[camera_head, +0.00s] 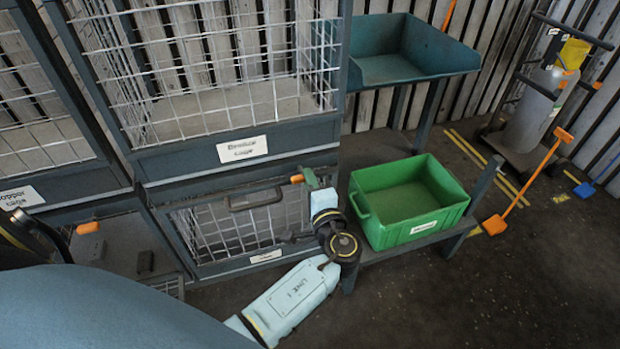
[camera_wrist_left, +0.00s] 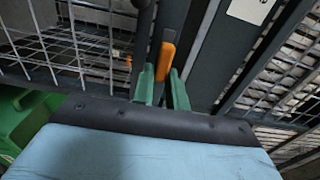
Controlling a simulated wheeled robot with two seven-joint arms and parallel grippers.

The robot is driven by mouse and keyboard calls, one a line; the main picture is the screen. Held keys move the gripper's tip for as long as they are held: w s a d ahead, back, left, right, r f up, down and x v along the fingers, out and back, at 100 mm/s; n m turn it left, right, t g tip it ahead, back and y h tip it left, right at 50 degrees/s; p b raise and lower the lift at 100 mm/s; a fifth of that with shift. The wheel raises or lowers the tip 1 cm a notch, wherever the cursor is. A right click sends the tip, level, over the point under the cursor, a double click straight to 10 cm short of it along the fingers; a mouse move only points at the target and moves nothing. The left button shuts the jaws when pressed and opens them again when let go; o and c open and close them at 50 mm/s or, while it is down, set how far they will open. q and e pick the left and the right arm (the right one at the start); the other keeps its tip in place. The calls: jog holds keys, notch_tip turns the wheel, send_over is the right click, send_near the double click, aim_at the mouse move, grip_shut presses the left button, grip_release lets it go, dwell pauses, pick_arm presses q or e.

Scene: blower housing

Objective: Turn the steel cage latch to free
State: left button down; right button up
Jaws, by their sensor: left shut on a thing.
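A lower mesh cage (camera_head: 240,225) with a dark frame and a handle bar stands left of the middle; its small label is too small to read. A latch with an orange grip (camera_head: 297,178) sits at its upper right corner. My left gripper (camera_head: 308,179), with green fingers, is at this latch and shut on it. In the left wrist view the latch's orange grip (camera_wrist_left: 166,58) stands between the green fingers (camera_wrist_left: 162,86), against a dark post. The fingers and wrist hide part of the latch. My right gripper is not in view.
An upper cage (camera_head: 215,60) with a white label stands above. A green bin (camera_head: 410,200) sits on a low bench right of my left arm, close to the wrist. Another orange-gripped part (camera_head: 87,228) is at the left. Floor at the lower right is clear.

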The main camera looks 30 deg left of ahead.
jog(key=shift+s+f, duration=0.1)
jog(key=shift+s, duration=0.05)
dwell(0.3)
pick_arm(q)
jog(key=c, duration=1.4)
grip_release()
jog(key=v, duration=1.3)
jog(key=shift+s+p, duration=0.15)
jog(key=shift+p, duration=0.15)
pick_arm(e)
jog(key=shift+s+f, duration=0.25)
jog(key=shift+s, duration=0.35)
pick_arm(q)
jog(key=shift+d, duration=0.1)
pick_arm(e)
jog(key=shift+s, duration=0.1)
